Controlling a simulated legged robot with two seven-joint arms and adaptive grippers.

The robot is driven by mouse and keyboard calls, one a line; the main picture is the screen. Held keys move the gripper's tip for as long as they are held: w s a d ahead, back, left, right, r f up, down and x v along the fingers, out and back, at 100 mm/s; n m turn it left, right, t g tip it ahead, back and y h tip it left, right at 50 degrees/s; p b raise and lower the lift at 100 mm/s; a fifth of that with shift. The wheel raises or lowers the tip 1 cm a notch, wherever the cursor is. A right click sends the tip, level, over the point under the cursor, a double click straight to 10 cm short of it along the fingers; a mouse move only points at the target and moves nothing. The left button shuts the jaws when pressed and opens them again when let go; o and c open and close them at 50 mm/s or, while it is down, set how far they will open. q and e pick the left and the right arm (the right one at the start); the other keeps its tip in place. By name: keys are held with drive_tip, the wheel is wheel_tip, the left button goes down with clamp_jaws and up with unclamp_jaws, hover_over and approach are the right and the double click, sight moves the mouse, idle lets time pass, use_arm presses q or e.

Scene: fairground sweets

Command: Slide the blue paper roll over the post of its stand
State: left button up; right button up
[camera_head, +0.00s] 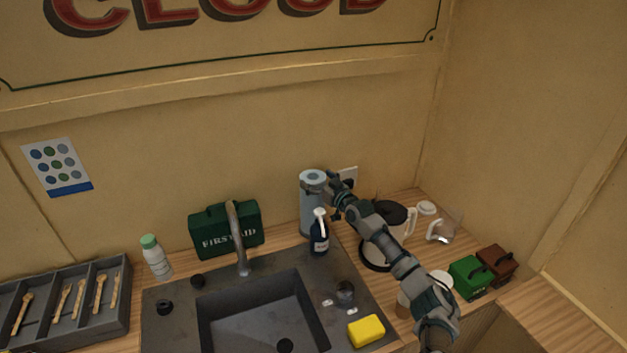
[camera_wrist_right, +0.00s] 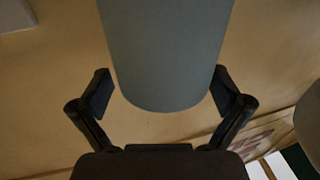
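The blue paper roll (camera_head: 312,205) stands upright against the back wall, behind the spray bottle, with its round top end showing. My right gripper (camera_head: 334,188) is at the roll's upper right side. No stand or post can be made out; the roll's lower part is partly hidden by the spray bottle. My left gripper is not in view.
A dark spray bottle (camera_head: 319,238) stands just in front of the roll. A tap (camera_head: 239,240) and green first aid box (camera_head: 224,229) are to the left. A coffee pot (camera_head: 388,222) is beside my right arm. The sink (camera_head: 262,315) is in front, with a yellow sponge (camera_head: 366,331).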

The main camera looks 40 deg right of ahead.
sight(320, 184)
drive_tip(key=shift+d+f, duration=0.1)
drive_tip(key=shift+d, duration=0.15)
drive_tip(key=shift+s+a, duration=0.2)
drive_tip(key=shift+s, duration=0.1)
drive_tip(key=s, duration=0.1)
drive_tip(key=s+a, duration=0.1)
drive_tip(key=s, duration=0.1)
drive_tip(key=shift+s, duration=0.2)
drive_tip(key=s, duration=0.1)
drive_tip(key=s+d, duration=0.1)
drive_tip(key=shift+s+f, duration=0.15)
drive_tip(key=shift+s, duration=0.25)
drive_tip(key=shift+s+d+f, duration=0.2)
drive_tip(key=shift+s+d, duration=0.2)
drive_tip(key=shift+d, duration=0.15)
drive_tip(key=shift+s+a+r, duration=0.1)
drive_tip(key=shift+a+r, duration=0.2)
drive_tip(key=shift+a, duration=0.25)
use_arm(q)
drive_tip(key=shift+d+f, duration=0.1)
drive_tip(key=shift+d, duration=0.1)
use_arm(e)
drive_tip(key=shift+a, duration=0.15)
